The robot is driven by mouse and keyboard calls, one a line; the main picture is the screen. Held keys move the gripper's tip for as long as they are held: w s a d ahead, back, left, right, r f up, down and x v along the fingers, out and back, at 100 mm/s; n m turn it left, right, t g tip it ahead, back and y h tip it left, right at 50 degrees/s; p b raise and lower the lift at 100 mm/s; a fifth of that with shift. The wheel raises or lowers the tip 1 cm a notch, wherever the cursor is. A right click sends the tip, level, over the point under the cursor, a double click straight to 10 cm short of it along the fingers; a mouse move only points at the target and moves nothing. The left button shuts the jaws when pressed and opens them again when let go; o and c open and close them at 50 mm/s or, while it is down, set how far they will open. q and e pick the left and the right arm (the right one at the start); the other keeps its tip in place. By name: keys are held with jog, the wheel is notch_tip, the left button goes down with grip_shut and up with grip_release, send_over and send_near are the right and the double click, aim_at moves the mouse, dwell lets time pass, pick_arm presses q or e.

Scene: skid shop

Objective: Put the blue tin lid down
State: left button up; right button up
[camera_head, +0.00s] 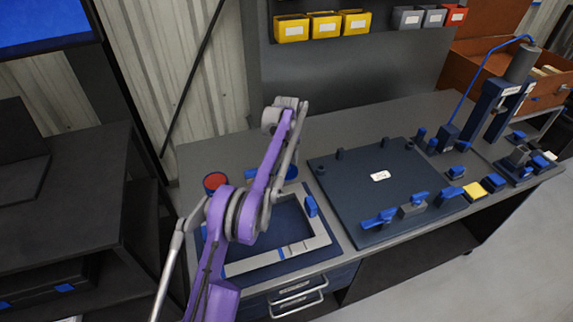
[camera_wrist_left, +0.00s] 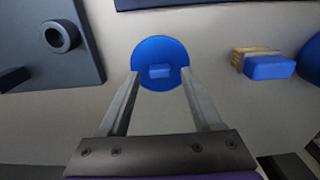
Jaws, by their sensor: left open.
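The blue tin lid (camera_wrist_left: 160,50) is a round blue disc with a small block-shaped knob, seen from above in the left wrist view. It lies on the grey bench top. In the head view part of the lid (camera_head: 292,172) shows behind my left arm. My left gripper (camera_wrist_left: 160,71) is open, with one finger at each side of the lid. I cannot tell whether the fingers touch it. In the head view my arm covers much of this area, and the fingertips are not clear there. My right gripper is not in view.
A dark fixture plate (camera_head: 350,185) with posts lies on the other side. A light frame (camera_head: 315,239) lies on a blue mat in front.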

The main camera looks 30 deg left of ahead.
pick_arm(q)
notch_tip(320, 180, up, 10)
jog(key=p, duration=0.2)
jog(key=s+d+r+m+t, duration=0.1)
jog(key=s+d+r+m, duration=0.2)
jog(key=s+d+r, duration=0.35)
jog(key=s+d+m+t, duration=0.2)
jog(key=s+d, duration=0.4)
jog(key=s, duration=0.4)
jog(key=s+d+m+t, duration=0.1)
jog(key=s+d+m, duration=0.1)
jog(key=s+d, duration=0.5)
jog(key=s+f+m, duration=0.1)
jog(key=s+f, duration=0.3)
jog(key=s, duration=0.3)
jog(key=s+d+f+m+t, duration=0.1)
jog(key=s+f+m, duration=0.1)
jog(key=s+f, duration=0.3)
jog(key=s, duration=0.3)
jog(key=shift+d, duration=0.2)
jog(key=shift+a, duration=0.15)
